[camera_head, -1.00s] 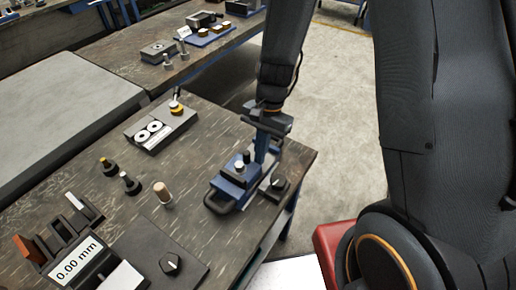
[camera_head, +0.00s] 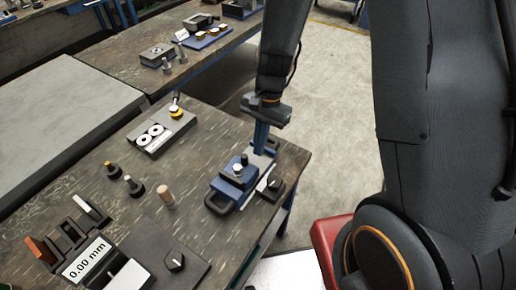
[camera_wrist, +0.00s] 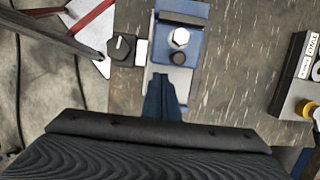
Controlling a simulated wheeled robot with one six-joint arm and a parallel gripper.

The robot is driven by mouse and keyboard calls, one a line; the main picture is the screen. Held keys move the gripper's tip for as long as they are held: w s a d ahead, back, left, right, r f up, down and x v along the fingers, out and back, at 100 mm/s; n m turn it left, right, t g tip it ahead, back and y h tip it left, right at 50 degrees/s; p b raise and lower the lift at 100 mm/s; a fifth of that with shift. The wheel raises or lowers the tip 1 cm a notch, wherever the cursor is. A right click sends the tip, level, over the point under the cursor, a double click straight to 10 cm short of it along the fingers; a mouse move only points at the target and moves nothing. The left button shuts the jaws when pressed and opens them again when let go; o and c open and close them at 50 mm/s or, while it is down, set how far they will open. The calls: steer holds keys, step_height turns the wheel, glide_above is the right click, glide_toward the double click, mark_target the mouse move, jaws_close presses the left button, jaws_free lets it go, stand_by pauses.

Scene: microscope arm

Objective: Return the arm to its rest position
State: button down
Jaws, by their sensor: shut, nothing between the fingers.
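My gripper (camera_head: 260,150) hangs from my dark arm, fingers pointing down, over the far end of a blue and grey device (camera_head: 226,187) near the right edge of the table. In the wrist view my blue fingers (camera_wrist: 163,80) are together with nothing between them. They overlap the grey plate of the device (camera_wrist: 180,18), whose silver knob and black knob show just beyond. The fingers hide part of the device, and I cannot tell whether the tips touch it.
A small box with a black knob (camera_head: 271,189) stands beside the device. A two-dial box (camera_head: 156,137), several small posts and a 0.00 mm display (camera_head: 87,259) occupy the table. A red and white surface (camera_head: 325,242) lies at the lower right.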

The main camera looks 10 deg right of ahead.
steer(key=shift+p+v, duration=1.9)
steer(key=shift+v, duration=0.8)
steer(key=shift+w+d+f, duration=0.1)
steer(key=shift+w, duration=0.05)
steer(key=s+d+r+n+t+h+b, duration=0.1)
steer(key=s+d+n+t+b, duration=0.2)
steer(key=d+n+b, duration=0.5)
steer(key=shift+s+d+r+h+b, duration=0.2)
steer(key=shift+s+d+h+b, duration=0.4)
steer(key=shift+b, duration=0.85)
steer(key=shift+s, duration=0.25)
